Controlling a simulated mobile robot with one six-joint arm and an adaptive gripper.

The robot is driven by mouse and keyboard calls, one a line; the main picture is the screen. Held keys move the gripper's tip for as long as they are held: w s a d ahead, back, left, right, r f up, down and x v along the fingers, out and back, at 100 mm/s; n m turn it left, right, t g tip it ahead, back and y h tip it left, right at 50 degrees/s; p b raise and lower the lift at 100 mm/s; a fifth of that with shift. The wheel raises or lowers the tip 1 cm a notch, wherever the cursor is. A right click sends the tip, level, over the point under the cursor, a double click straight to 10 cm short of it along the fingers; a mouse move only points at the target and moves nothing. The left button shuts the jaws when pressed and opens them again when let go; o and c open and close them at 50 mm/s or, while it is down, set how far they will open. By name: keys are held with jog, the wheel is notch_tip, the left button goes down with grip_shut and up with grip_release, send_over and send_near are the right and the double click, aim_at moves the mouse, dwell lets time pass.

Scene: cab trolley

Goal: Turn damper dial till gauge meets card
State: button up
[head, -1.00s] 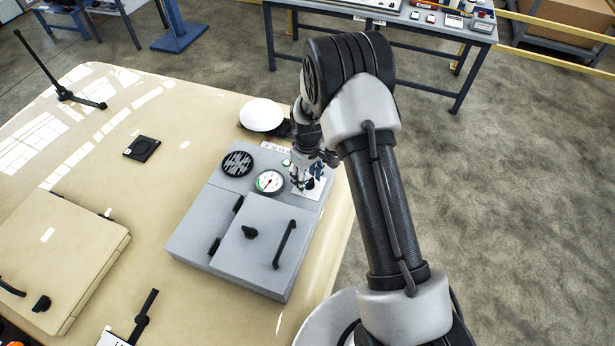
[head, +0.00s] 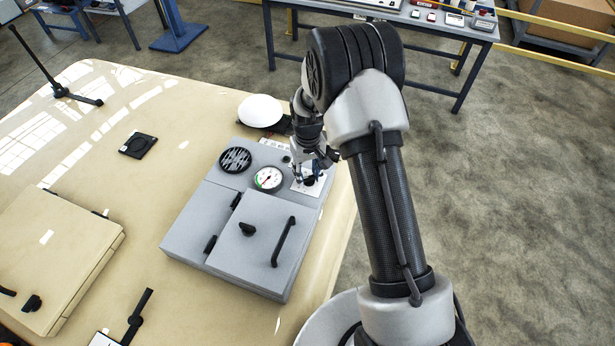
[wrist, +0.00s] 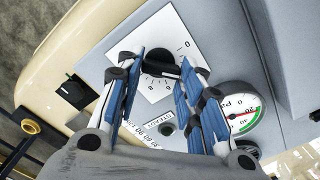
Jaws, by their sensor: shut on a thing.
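The damper dial (wrist: 160,62) is a black knob on a white numbered plate (wrist: 182,32). My gripper (wrist: 162,68) is shut on the dial, its blue fingers on either side of the knob. In the head view my gripper (head: 311,178) is at the grey box's upper right, partly hiding the plate (head: 302,190). The round gauge (wrist: 240,116) has a white face marked Pa, a green band and a red needle; it also shows in the head view (head: 268,178). The card (wrist: 148,134) is a white printed strip, partly hidden by a finger; its full reading is unclear.
The grey box (head: 190,225) has a round black vent (head: 235,160) and a door with a black handle (head: 283,242). A white dome (head: 261,110) stands behind it.

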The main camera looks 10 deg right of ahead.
dwell(0.3)
jog(key=o, duration=1.1)
jog(key=shift+c, duration=0.2)
notch_tip(320, 180, up, 12)
